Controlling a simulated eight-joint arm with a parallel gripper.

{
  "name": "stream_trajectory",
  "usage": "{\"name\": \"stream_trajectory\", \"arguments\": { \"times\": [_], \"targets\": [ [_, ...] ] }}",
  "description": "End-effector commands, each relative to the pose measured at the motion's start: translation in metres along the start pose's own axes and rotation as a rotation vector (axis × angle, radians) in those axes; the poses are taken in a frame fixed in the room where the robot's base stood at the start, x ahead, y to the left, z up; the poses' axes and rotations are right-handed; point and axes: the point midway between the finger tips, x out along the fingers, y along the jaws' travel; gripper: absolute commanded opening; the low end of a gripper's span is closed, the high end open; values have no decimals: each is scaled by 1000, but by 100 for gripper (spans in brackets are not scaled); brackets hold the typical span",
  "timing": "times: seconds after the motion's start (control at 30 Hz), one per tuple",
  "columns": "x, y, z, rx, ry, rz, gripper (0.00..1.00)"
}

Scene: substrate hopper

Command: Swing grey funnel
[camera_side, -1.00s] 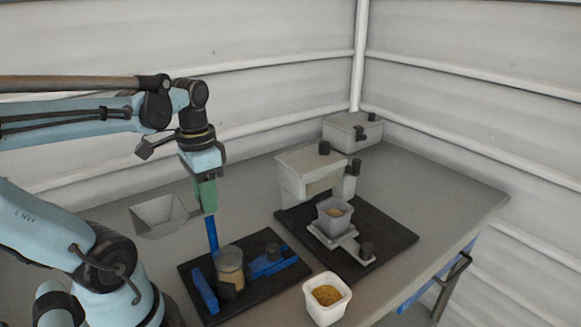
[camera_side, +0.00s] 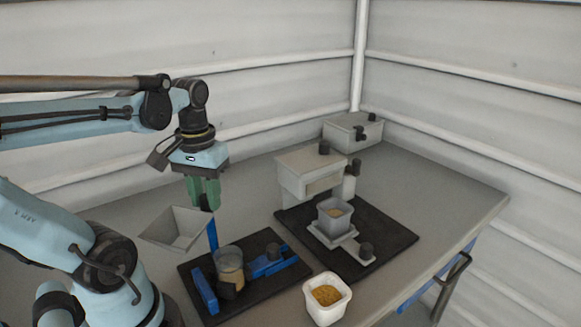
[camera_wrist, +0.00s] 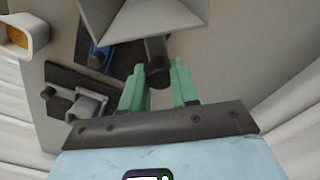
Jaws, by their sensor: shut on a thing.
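The grey funnel (camera_side: 172,222) hangs beside a blue post (camera_side: 212,235), to the left of and higher than a clear jar (camera_side: 229,258) in the side view. My green-fingered gripper (camera_side: 207,206) points down at the funnel's right edge, near the post top. In the wrist view the funnel's mouth (camera_wrist: 118,12) fills the top middle. A dark knob (camera_wrist: 157,62) beside it lies between the tips of my gripper (camera_wrist: 163,75), which is shut on it. The exact finger contact is partly hidden.
The jar stands on a black base (camera_side: 256,245) with blue clamp parts (camera_side: 205,290). A white tub (camera_side: 326,300) of yellow-brown grains stands in front. To the right is a grey press-like station (camera_side: 310,175) with a grey cup (camera_side: 334,215). A lidded grey box (camera_side: 352,132) stands behind.

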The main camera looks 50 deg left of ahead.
Motion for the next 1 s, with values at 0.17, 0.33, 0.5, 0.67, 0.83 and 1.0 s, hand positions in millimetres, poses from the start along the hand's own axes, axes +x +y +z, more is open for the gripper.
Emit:
{"name": "stream_trajectory", "arguments": {
  "times": [0.17, 0.33, 0.5, 0.67, 0.83, 1.0],
  "targets": [
    [0, 0, 0, -118, -1, 1, 10],
    [0, 0, 0, -231, -1, 1, 10],
    [0, 0, 0, -428, -1, 1, 10],
    [0, 0, 0, -517, -1, 1, 10],
    [0, 0, 0, -648, -2, 1, 10],
    [0, 0, 0, -838, -2, 1, 10]
  ]
}}
